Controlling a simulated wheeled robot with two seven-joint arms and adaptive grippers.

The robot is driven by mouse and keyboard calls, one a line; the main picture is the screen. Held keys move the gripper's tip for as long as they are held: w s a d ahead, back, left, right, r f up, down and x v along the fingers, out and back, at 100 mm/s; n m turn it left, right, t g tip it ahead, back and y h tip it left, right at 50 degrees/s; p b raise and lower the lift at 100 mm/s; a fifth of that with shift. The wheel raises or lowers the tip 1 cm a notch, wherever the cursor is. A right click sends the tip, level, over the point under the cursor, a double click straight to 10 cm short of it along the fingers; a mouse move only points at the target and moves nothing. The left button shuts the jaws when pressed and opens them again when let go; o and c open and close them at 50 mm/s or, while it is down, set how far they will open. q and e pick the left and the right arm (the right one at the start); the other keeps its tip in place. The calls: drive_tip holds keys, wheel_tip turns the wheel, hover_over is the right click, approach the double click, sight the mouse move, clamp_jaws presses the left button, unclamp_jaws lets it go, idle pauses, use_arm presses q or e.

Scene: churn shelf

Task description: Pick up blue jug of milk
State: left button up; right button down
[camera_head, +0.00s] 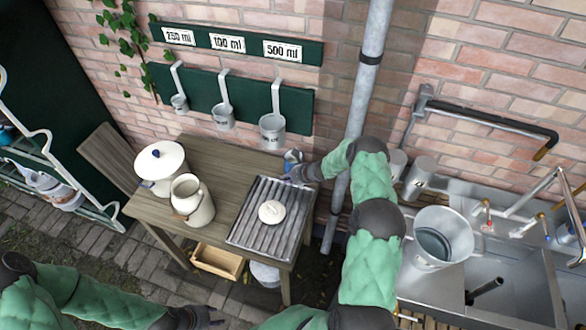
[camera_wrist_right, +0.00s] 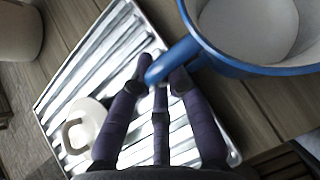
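The blue jug (camera_head: 292,157) stands at the back right of the wooden table in the head view, mostly hidden by my right gripper (camera_head: 297,172). In the right wrist view, its blue rim, pale inside and blue handle (camera_wrist_right: 176,58) show close up. The fingers of my right gripper (camera_wrist_right: 161,78) are at the handle, with the handle's end between their tips. Whether they press on it is unclear. My left gripper (camera_head: 205,318) is low in the head view, in front of the table and away from the jug; its fingers are dark and unclear.
A ridged metal drainer (camera_head: 262,232) with a white lid (camera_head: 271,212) lies left of the jug. Measuring ladles (camera_head: 272,130) hang behind. A grey pipe (camera_head: 362,90) and a sink (camera_head: 505,295) are on the right.

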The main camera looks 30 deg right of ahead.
drive_tip(key=shift+r, duration=0.2)
idle(0.3)
drive_tip(key=shift+a+r, duration=0.1)
drive_tip(key=shift+r, duration=0.2)
wheel_tip(320, 180, up, 11)
drive_tip(key=s+a+b, duration=0.6)
drive_tip(key=s+a, duration=0.6)
drive_tip(key=a, duration=0.2)
drive_tip(key=shift+s+a+f, duration=0.2)
drive_tip(key=shift+s+a, duration=0.2)
idle(0.8)
drive_tip(key=shift+b, duration=0.3)
idle(1.0)
